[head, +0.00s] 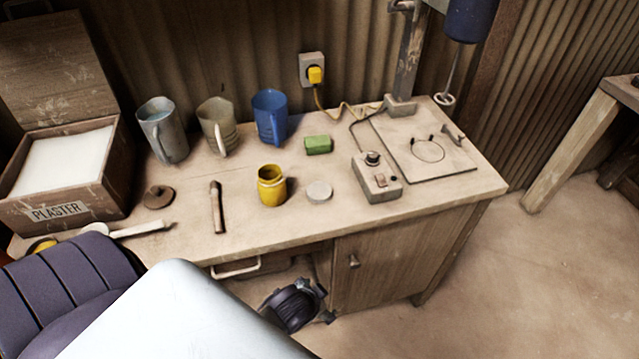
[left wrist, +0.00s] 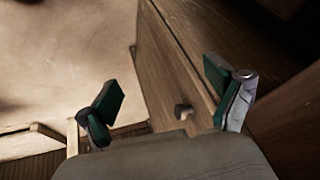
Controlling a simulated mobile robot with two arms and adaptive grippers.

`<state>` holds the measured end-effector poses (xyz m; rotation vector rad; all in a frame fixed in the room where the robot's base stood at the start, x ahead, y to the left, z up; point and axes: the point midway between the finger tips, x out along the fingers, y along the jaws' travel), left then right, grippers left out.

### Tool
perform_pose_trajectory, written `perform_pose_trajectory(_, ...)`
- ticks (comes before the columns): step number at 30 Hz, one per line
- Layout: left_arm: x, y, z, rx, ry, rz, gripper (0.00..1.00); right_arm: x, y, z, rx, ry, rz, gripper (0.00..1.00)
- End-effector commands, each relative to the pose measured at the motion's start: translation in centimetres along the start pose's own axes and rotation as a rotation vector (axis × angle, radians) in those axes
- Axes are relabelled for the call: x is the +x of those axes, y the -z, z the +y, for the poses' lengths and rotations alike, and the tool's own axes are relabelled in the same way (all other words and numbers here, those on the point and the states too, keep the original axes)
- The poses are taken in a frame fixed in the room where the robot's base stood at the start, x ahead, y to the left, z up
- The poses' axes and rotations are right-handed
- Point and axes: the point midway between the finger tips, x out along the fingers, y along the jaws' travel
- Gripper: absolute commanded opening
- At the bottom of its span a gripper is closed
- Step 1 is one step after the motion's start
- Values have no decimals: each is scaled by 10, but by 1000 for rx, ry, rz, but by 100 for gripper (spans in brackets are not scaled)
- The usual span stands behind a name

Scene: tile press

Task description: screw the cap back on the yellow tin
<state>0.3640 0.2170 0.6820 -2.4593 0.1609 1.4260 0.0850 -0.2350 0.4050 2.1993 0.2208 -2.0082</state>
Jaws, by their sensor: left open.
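The yellow tin (head: 271,188) stands upright near the front of the bench in the head view, its top open and dark inside. A pale round disc (head: 319,191), which looks like a cap, lies flat on the bench just right of it. My left gripper (head: 325,304) is below the bench top, in front of the cabinet and apart from tin and disc. In the left wrist view its fingers (left wrist: 168,100) are spread, with nothing between them but the cabinet behind. My right gripper is in neither view.
Three jugs, a green block (head: 318,145) and a control box (head: 377,177) stand on the bench (head: 240,224). A wooden stick (head: 217,207) and a brown knobbed disc (head: 158,197) lie left of the tin. A drawer handle (head: 236,268) and cabinet knob (head: 353,261) are near my gripper.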

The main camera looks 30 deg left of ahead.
Motion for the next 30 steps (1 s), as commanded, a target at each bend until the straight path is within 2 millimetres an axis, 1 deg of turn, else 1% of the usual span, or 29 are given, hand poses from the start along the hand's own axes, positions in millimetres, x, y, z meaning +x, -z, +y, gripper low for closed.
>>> perform_pose_trajectory(1,-25,21,-8,-1,14,31,92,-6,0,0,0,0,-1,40)
perform_pose_trajectory(3,-51,41,-16,-2,30,59,92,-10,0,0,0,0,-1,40)
perform_pose_trajectory(6,-83,62,-25,-6,49,93,92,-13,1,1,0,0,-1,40)
perform_pose_trajectory(11,-128,88,-37,-11,75,143,92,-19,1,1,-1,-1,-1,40)
perform_pose_trajectory(12,-140,100,-43,-4,94,178,92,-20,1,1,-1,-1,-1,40)
perform_pose_trajectory(13,-147,113,-48,9,116,219,92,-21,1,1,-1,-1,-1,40)
perform_pose_trajectory(15,-151,144,-59,56,172,327,92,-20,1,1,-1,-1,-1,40)
perform_pose_trajectory(17,-155,170,-66,99,216,415,92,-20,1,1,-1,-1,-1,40)
perform_pose_trajectory(18,-159,187,-70,131,245,477,92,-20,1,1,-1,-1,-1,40)
perform_pose_trajectory(20,-168,214,-75,186,292,576,92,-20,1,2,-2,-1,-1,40)
perform_pose_trajectory(21,-175,233,-78,228,324,647,92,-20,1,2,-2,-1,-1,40)
perform_pose_trajectory(23,-189,262,-79,300,373,760,92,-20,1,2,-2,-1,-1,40)
perform_pose_trajectory(24,-200,283,-78,357,408,842,92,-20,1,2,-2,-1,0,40)
perform_pose_trajectory(26,-221,313,-74,462,462,977,92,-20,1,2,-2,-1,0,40)
perform_pose_trajectory(27,-236,333,-67,546,498,1074,92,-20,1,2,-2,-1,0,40)
perform_pose_trajectory(29,-261,361,-52,700,552,1229,92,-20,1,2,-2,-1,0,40)
perform_pose_trajectory(30,-276,376,-38,820,582,1333,92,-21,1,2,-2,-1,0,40)
